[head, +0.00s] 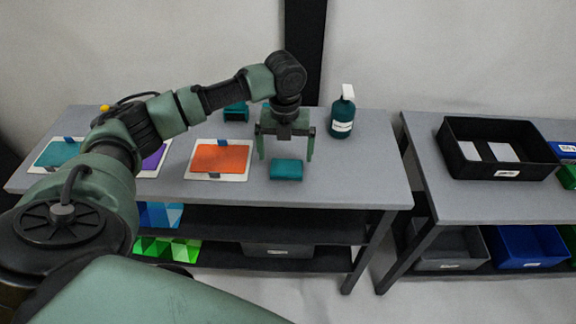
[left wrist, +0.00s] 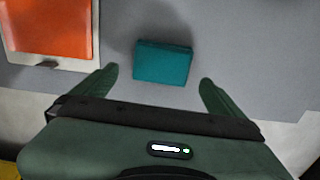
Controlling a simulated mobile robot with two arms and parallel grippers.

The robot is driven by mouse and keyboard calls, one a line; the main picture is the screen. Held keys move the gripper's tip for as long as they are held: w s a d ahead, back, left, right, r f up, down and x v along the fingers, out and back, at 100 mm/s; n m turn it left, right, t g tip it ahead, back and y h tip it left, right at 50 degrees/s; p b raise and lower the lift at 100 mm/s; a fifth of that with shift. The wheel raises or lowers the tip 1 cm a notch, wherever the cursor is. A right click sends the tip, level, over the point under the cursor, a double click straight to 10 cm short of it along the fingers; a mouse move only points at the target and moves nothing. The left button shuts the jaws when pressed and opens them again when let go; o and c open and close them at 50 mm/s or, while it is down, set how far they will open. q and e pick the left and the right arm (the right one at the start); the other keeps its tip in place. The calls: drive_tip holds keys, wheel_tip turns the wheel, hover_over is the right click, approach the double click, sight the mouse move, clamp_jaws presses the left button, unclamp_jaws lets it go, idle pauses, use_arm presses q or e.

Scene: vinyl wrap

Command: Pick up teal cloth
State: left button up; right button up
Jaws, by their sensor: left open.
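The teal cloth (head: 287,170) is a small folded block lying on the grey table near its front edge. In the left wrist view the cloth (left wrist: 163,63) lies ahead of the fingertips, roughly centred between them. My left gripper (head: 286,157) is open, points down and is empty, just above and behind the cloth in the head view. Its two green fingers also show in the left wrist view (left wrist: 160,78), one on each side of the gap. I see no contact with the cloth. My right gripper is in neither view.
An orange sheet on a white board (head: 220,158) lies left of the cloth. A teal spray bottle (head: 342,112) stands to the right and a teal block (head: 236,112) behind. Black bin (head: 453,158) is on the right-hand table. The table right of the cloth is clear.

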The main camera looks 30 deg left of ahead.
sight(286, 166)
use_arm(q)
wheel_tip(286, 166, down, 2)
drive_tip(key=shift+a+f+p, duration=0.1)
drive_tip(key=shift+f+p, duration=0.05)
drive_tip(key=shift+p, duration=0.45)
drive_tip(key=f, duration=0.2)
drive_tip(key=shift+w+f, duration=0.3)
drive_tip(key=shift+f, duration=0.2)
drive_tip(key=c, duration=1.2)
drive_tip(key=shift+c, duration=0.4)
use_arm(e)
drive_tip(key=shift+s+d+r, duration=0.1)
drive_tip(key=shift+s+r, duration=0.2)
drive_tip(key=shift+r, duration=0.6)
use_arm(q)
drive_tip(key=shift+r, duration=0.1)
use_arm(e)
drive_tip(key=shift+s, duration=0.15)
